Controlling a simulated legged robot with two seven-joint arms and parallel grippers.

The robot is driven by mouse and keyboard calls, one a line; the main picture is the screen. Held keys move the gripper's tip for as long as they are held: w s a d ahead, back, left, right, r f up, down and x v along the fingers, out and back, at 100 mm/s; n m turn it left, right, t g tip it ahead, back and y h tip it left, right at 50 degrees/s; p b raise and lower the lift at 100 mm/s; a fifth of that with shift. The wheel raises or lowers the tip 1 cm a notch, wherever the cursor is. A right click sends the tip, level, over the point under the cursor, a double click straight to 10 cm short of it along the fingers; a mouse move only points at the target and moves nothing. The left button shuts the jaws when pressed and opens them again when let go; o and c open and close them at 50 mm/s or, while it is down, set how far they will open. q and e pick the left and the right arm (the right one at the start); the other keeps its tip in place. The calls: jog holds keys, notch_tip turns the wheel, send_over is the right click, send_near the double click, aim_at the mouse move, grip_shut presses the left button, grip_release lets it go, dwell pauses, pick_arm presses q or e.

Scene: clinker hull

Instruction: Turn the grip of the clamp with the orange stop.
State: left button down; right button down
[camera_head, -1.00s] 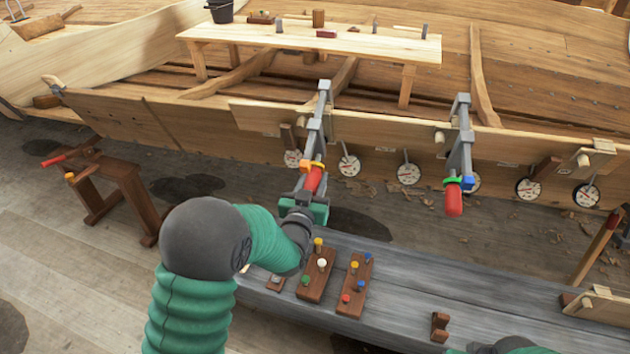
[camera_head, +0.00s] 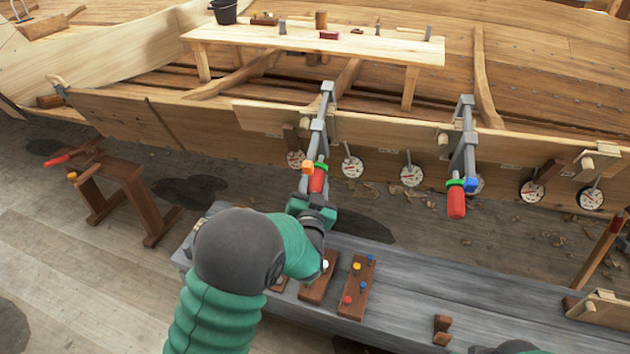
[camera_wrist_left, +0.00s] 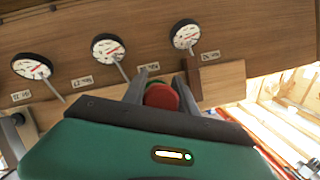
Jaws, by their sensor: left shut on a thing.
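The clamp with the orange stop (camera_head: 307,167) hangs on the hull plank, left of the other clamp. Its grey bar (camera_head: 318,125) runs down to a red grip (camera_head: 317,182) below a green collar (camera_head: 321,167). My left gripper (camera_head: 313,195) is shut on the red grip, coming from below. In the left wrist view the grip's round red end (camera_wrist_left: 162,96) sits between the two grey fingers; the orange stop is hidden there. Only a bit of my right arm shows at the bottom edge; its gripper is out of view.
A second clamp with a blue stop (camera_head: 472,184) and red grip (camera_head: 456,203) hangs to the right. Round dials (camera_head: 411,175) line the plank. Below, a grey bench (camera_head: 400,290) holds wooden peg blocks (camera_head: 356,285). A brown sawhorse (camera_head: 125,185) stands left.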

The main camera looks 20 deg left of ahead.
pick_arm(q)
jog(key=shift+s+d+f, duration=0.1)
jog(key=shift+f, duration=0.15)
jog(key=c, duration=1.3)
grip_release()
jog(key=o, duration=0.3)
jog(key=shift+r, duration=0.2)
jog(key=shift+o, duration=0.2)
jog(key=p+v, duration=0.5)
jog(key=v, duration=1.2)
